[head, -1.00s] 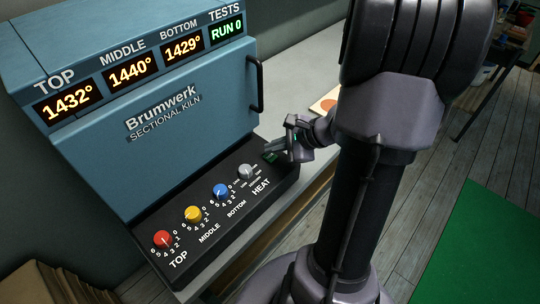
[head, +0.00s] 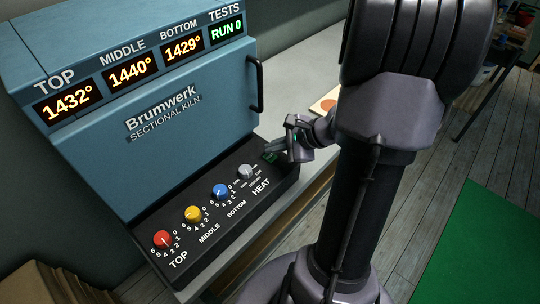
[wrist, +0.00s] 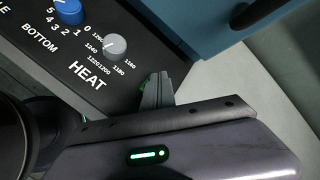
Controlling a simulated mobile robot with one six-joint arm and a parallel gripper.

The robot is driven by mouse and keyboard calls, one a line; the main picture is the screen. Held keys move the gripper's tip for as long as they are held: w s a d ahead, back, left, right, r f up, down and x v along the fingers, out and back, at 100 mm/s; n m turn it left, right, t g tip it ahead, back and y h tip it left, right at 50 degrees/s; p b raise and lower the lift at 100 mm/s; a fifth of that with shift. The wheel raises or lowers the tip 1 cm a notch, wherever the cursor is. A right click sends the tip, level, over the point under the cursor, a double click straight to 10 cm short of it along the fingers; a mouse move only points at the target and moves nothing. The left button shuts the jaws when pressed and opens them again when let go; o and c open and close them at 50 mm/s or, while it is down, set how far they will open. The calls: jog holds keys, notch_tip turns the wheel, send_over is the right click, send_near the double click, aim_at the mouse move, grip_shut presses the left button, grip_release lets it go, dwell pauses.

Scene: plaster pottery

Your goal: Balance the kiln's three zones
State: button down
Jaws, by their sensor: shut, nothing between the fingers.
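The blue kiln (head: 170,140) stands at the left in the head view. Its displays read TOP 1432°, MIDDLE 1440°, BOTTOM 1429° and TESTS "RUN 0". On the black panel (head: 215,247) are a red TOP knob (head: 162,239), a yellow MIDDLE knob (head: 193,214), a blue BOTTOM knob (head: 221,192) and a grey HEAT knob (head: 246,171). A green button (head: 270,157) is at the panel's right end. My gripper (head: 272,151) is shut and empty, its tips at the green button. In the wrist view, the fingertips (wrist: 158,88) mostly hide the button, so contact cannot be told.
A black door handle (head: 259,86) sticks out of the kiln just above my gripper. A pale worktop (head: 310,70) runs beside the kiln, with an orange-spotted card (head: 326,102) on it. A green mat (head: 490,245) lies on the floor at the right.

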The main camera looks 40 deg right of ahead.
aim_at(273, 157)
jog(key=shift+f, duration=0.1)
jog(key=shift+f+b, duration=0.35)
jog(key=shift+b, duration=0.25)
jog(key=shift+f+b, duration=0.35)
jog(key=shift+b, duration=0.1)
dwell(0.5)
jog(key=shift+r, duration=0.1)
jog(key=shift+r+p, duration=0.55)
jog(key=shift+r, duration=0.15)
notch_tip(273, 157, up, 5)
jog(key=p, duration=0.4)
jog(key=shift+r, duration=0.1)
